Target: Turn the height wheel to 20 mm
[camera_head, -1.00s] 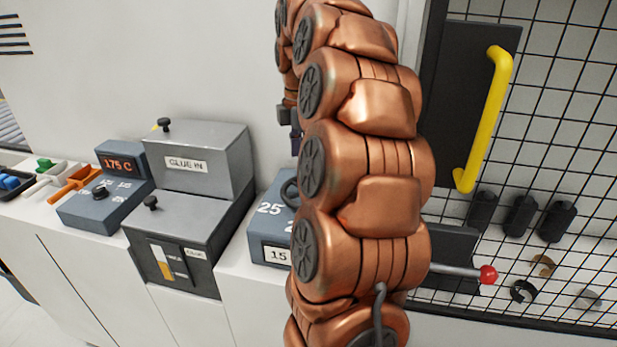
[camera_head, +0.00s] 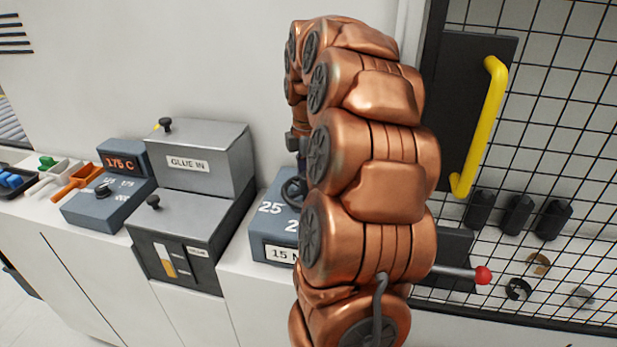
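The height wheel (camera_head: 291,191) is a dark ring on top of a blue-grey box (camera_head: 259,222), right of the glue unit. Only its left part shows; my copper arm hides the rest. The box carries a white "25" and part of another number starting with "2". A white label on its front reads "15" and the start of a letter. My gripper (camera_head: 297,148) is a dark shape just above the wheel, partly behind my arm. Its fingers cannot be made out, and whether it touches the wheel cannot be told.
The grey glue box (camera_head: 213,148) and a temperature box (camera_head: 108,203) reading 175 C stand to the left. Further left are small trays (camera_head: 72,180). On the right are a yellow handle (camera_head: 483,130), a black mesh guard and a red-knobbed lever (camera_head: 483,275).

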